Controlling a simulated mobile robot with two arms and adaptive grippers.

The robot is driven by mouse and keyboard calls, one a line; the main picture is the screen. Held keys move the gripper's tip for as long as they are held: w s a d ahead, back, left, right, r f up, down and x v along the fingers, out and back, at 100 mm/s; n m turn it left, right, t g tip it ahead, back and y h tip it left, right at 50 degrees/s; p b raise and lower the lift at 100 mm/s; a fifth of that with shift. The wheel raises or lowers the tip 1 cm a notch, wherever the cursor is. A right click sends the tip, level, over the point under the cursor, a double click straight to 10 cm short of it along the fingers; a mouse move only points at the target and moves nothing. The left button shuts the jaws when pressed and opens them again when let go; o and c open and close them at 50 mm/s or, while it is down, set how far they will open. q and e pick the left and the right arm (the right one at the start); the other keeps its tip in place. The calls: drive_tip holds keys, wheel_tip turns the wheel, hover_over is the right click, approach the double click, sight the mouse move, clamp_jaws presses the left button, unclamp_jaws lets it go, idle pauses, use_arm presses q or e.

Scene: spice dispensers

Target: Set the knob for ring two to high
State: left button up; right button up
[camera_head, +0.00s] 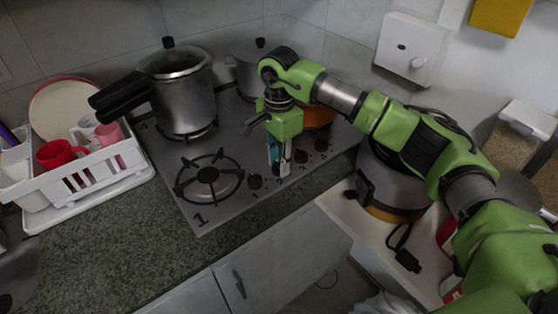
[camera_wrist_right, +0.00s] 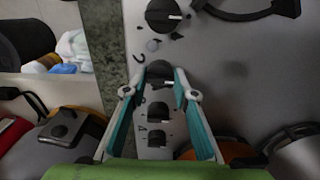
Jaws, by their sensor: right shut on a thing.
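The stovetop (camera_head: 222,152) is a steel plate with a row of dark knobs along its front edge. My right gripper (camera_head: 279,172) reaches down from above onto the second knob from the left, which it mostly hides in the head view. In the right wrist view, that knob (camera_wrist_right: 158,72) sits between the teal-padded fingers of the right gripper (camera_wrist_right: 155,86), with a mark like a 2 beside it. The fingers are shut on it. Its pale pointer looks aimed to the right in that view. My left gripper is not in view.
The first knob (camera_head: 255,181) stands to the left, and other knobs (camera_head: 300,157) to the right. A pressure cooker (camera_head: 183,95) stands on a back burner. The front left burner (camera_head: 208,175) is bare. A white dish rack (camera_head: 95,172) is at left, a grey cooker (camera_head: 385,185) at right.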

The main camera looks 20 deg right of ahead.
drive_tip(key=shift+f+m+b, duration=0.1)
drive_tip(key=shift+m+b, duration=0.35)
drive_tip(key=shift+m, duration=0.35)
drive_tip(key=m+b, duration=0.1)
drive_tip(key=m, duration=0.1)
drive_tip(key=shift+m, duration=0.3)
drive_tip(key=m+b, duration=0.1)
drive_tip(key=m, duration=0.4)
drive_tip(key=o, duration=1.1)
